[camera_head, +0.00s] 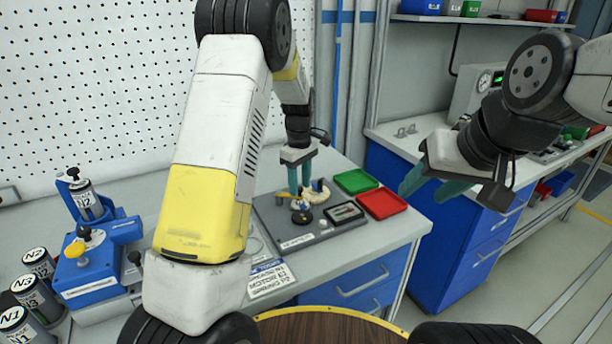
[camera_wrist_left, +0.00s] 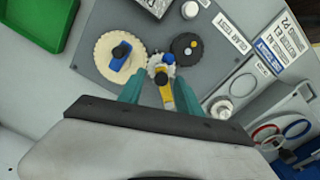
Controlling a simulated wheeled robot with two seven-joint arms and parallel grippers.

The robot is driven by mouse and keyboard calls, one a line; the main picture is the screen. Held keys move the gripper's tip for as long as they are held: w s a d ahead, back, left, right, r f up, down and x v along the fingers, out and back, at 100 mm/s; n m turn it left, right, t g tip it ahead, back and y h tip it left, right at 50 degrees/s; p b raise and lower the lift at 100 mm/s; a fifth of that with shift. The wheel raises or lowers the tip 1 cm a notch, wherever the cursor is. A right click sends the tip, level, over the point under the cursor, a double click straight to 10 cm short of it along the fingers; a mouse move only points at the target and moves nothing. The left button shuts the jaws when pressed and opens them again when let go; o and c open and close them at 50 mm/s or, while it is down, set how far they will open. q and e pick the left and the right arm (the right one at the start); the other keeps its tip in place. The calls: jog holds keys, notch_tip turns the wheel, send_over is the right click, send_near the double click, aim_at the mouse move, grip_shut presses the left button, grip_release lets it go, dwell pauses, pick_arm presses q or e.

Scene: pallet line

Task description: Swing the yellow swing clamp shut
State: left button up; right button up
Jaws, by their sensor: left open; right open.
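The yellow swing clamp (camera_wrist_left: 167,98) shows in the left wrist view as a short yellow bar with a black knob, beside a small blue-topped part (camera_wrist_left: 168,59). My left gripper (camera_wrist_left: 160,88) is open, with its teal fingers on either side of the clamp; whether they touch it I cannot tell. The near end of the clamp is hidden by the gripper body. My right gripper (camera_head: 436,182) is open and empty, out to the right over the aisle.
A cream disc with a blue knob (camera_wrist_left: 105,62) and a black disc (camera_wrist_left: 181,42) flank the clamp. Green (camera_head: 356,181) and red (camera_head: 382,204) trays lie right of the plate. A blue press (camera_head: 95,270) and several canisters (camera_head: 35,297) stand at the left.

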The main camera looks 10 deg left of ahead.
pick_arm(q)
jog(key=shift+r, duration=0.1)
notch_tip(320, 180, up, 8)
jog(key=shift+f, duration=0.25)
jog(key=shift+r, duration=0.1)
jog(key=s+a+r+m+t+h, duration=0.25)
jog(key=s+r+m, duration=0.35)
jog(key=s+r, duration=0.75)
jog(key=s+a+f+m+t, duration=0.1)
jog(key=s+m+t, duration=0.2)
jog(key=s, duration=1.3)
jog(key=m, duration=0.3)
jog(key=shift+s+t, duration=0.2)
jog(key=shift+t, duration=0.15)
